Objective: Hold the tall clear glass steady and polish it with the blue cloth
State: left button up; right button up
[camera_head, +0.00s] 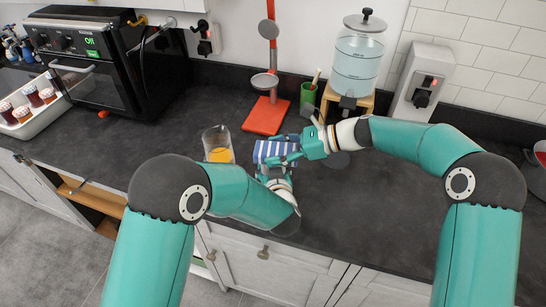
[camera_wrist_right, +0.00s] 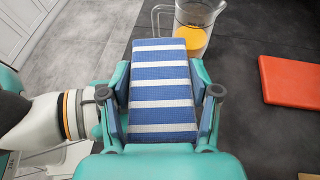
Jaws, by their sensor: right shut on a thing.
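The blue cloth, with white stripes (camera_head: 268,151), is a folded pad over the dark counter. In the right wrist view the cloth (camera_wrist_right: 161,75) lies between both fingers of my right gripper (camera_wrist_right: 162,105). My right gripper (camera_head: 288,150) is shut on it in the head view. My left gripper (camera_head: 274,172) is close below the cloth, mostly hidden by the cloth and my left forearm; its fingers cannot be made out. I cannot make out the tall clear glass; cloth and grippers cover that spot.
A glass jug with orange liquid (camera_head: 217,146) stands close left of the cloth. A red stand (camera_head: 265,116), green cup (camera_head: 308,93) and water dispenser (camera_head: 358,55) are behind. An oven (camera_head: 95,65) and a jar tray (camera_head: 40,112) are left. The right counter is mostly clear.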

pick_arm(q)
jog(key=shift+d, duration=0.1)
pick_arm(e)
jog(key=shift+s+a+f, duration=0.1)
jog(key=shift+a+f, duration=0.05)
jog(key=shift+a, duration=0.55)
jog(key=shift+a+f, duration=0.15)
jog(key=shift+a, duration=0.55)
jog(key=shift+d+r, duration=0.15)
jog(key=shift+d, duration=2.05)
jog(key=shift+a+r, duration=0.1)
jog(key=shift+a, duration=2.1)
jog(key=shift+d, duration=2.15)
jog(key=shift+a, duration=2.2)
